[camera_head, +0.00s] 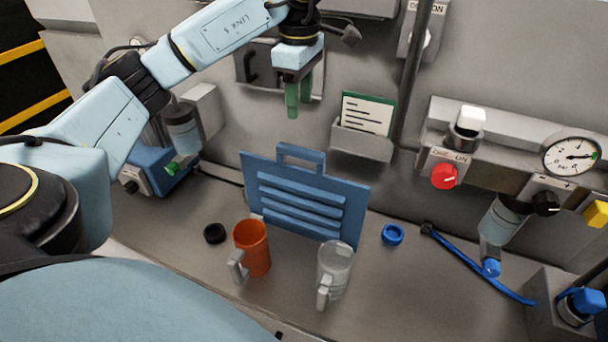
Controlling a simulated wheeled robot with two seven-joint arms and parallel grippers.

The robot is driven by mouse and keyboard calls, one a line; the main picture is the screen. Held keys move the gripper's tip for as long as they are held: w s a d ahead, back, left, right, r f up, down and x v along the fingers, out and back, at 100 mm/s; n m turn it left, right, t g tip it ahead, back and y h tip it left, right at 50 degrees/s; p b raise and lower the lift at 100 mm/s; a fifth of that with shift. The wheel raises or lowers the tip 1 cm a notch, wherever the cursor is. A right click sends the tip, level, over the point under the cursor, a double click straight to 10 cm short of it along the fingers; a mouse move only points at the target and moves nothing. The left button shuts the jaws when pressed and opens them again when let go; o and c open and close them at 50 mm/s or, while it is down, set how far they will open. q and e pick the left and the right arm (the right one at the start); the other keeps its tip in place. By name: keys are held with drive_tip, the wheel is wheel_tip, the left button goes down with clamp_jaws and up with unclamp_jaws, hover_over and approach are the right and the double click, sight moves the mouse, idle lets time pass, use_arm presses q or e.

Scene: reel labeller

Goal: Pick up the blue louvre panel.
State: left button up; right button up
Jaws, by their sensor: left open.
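The blue louvre panel (304,200) stands upright, slightly tilted, on the grey work surface in the middle of the head view. It has several raised slats and a loop handle (301,153) on its top edge. The orange mug and the clear mug stand in front of its lower edge. My left gripper (298,103) hangs above the panel's handle, pointing down with green fingers. My right gripper is not in view.
An orange mug (252,247) and a clear mug (334,270) stand before the panel. A black ring (214,233) and a blue ring (392,235) lie nearby. A card holder (361,142) is on the wall behind. A blue hose (480,265) lies at right.

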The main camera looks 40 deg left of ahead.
use_arm(q)
hover_over(301, 149)
wheel_tip(301, 149, down, 7)
drive_tip(key=shift+a+r+b, duration=0.1)
drive_tip(key=shift+a+b, duration=0.05)
drive_tip(key=shift+b, duration=0.3)
wheel_tip(301, 149, down, 5)
drive_tip(key=shift+s+f+p, duration=0.1)
drive_tip(key=shift+p, duration=0.55)
drive_tip(key=shift+f, duration=0.45)
clamp_jaws()
drive_tip(key=shift+r, duration=0.1)
